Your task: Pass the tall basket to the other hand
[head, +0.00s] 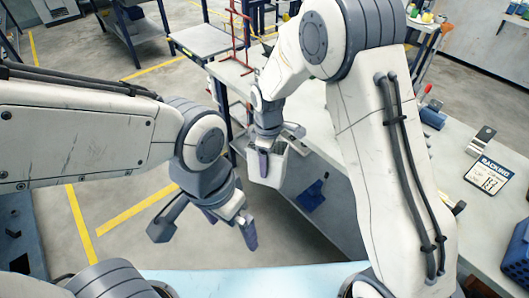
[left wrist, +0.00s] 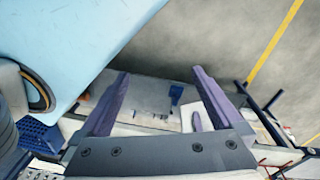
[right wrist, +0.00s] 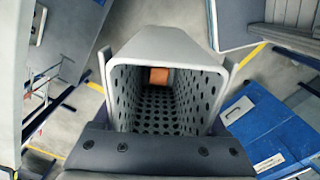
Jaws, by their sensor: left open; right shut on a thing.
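The tall basket (head: 278,170) is white, with its walls pierced by holes in the right wrist view (right wrist: 188,50). It hangs in the air in front of the bench. An orange patch (right wrist: 158,76) shows at the far end inside the basket. My left gripper (head: 228,225) is open and empty, lower and to the left of the basket, apart from it. In the left wrist view the basket (left wrist: 186,117) shows small, beyond the open fingers (left wrist: 160,85).
The long grey bench (head: 465,215) runs along the right, with a sign marked RACKING (head: 487,176) and a blue bin (head: 517,255). A red rack frame (head: 240,40) stands at the back. Open floor with yellow lines (head: 135,210) lies at left.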

